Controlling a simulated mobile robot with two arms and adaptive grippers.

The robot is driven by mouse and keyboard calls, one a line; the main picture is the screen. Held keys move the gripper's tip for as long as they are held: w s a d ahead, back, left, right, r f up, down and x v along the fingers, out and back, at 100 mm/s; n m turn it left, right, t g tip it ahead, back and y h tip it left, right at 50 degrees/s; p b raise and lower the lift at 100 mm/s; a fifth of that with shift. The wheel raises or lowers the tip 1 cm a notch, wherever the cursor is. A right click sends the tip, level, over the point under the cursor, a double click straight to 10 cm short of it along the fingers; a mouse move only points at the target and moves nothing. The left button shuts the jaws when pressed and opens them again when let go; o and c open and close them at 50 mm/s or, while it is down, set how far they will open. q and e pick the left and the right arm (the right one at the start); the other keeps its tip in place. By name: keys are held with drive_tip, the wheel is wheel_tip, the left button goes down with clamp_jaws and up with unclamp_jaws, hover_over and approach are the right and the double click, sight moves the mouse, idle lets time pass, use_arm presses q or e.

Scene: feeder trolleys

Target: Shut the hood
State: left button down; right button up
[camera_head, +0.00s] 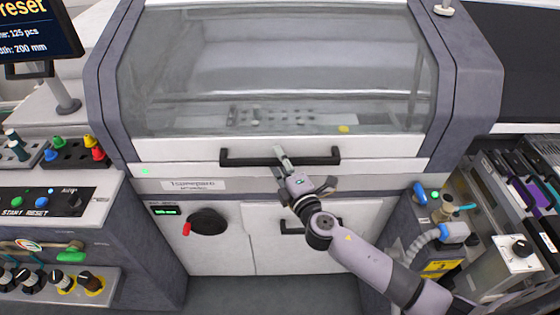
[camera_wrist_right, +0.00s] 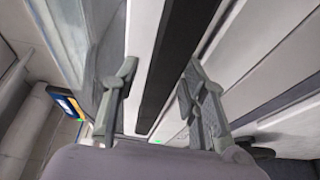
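The hood (camera_head: 275,65) is a large clear panel with a white lower frame, down over the front of the machine. I cannot tell whether it is fully seated. Its long black handle (camera_head: 240,158) runs across the white frame and also shows in the right wrist view (camera_wrist_right: 165,75). My right gripper (camera_head: 284,161) is at the middle of the handle. In the right wrist view its fingers (camera_wrist_right: 160,85) are apart, one on each side of the handle, with gaps between. My left gripper is not in view.
White cabinet doors with a black knob (camera_head: 208,222) are below the hood. A control panel (camera_head: 45,201) with buttons stands at the left, and a screen (camera_head: 38,28) above it. Trolley slots (camera_head: 520,185) and blue fittings (camera_head: 455,231) are at the right.

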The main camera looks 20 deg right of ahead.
clamp_jaws()
idle(0.6)
